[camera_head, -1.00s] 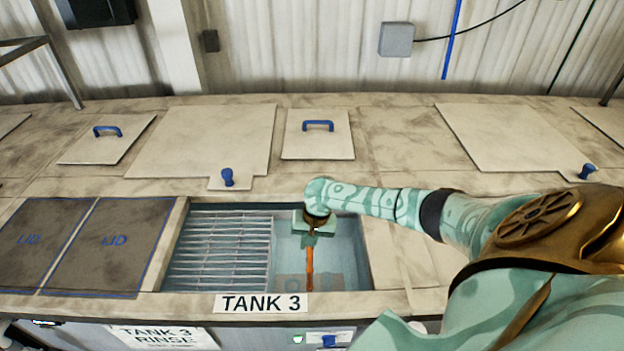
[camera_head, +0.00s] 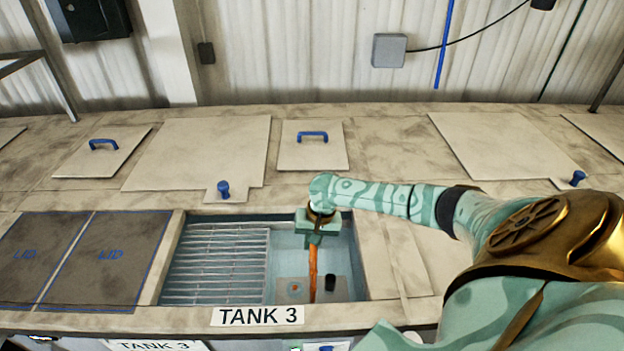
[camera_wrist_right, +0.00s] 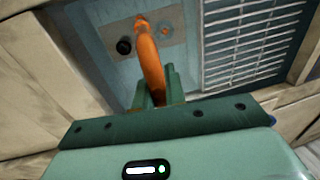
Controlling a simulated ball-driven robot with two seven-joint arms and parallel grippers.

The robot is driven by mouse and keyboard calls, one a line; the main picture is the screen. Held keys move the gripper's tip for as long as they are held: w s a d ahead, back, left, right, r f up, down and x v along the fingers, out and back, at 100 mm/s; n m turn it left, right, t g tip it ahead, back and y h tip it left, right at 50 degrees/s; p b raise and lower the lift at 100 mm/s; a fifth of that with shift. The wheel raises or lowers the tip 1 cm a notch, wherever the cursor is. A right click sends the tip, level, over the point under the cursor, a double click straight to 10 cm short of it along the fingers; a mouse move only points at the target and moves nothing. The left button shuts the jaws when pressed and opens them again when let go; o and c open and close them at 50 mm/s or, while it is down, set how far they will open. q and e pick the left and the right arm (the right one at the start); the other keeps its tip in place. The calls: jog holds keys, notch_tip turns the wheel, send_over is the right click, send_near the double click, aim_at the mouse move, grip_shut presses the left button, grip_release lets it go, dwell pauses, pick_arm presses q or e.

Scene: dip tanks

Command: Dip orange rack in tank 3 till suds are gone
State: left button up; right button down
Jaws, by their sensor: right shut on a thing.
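Tank 3 (camera_head: 283,240) is open in the counter, with its label (camera_head: 258,316) on the front edge. My right gripper (camera_head: 316,238) is over the right part of the opening, its fingers pointing down. It is shut on an orange bar-like piece (camera_head: 313,270), seemingly part of the orange rack, which hangs down into the tank. In the right wrist view the orange piece (camera_wrist_right: 149,58) runs from between the fingers (camera_wrist_right: 160,92) towards the tank floor. I cannot make out the rack's full shape or any suds. My left gripper is not in view.
A slatted metal grid (camera_head: 215,265) fills the tank's left part. A grey plate (camera_head: 345,289) with a black round part (camera_head: 330,282) lies low in the tank. Dark lids (camera_head: 105,255) lie to the left. Blue-handled covers (camera_head: 312,150) lie behind.

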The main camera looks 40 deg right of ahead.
notch_tip(320, 180, up, 17)
dwell(0.5)
jog(key=shift+w, duration=0.1)
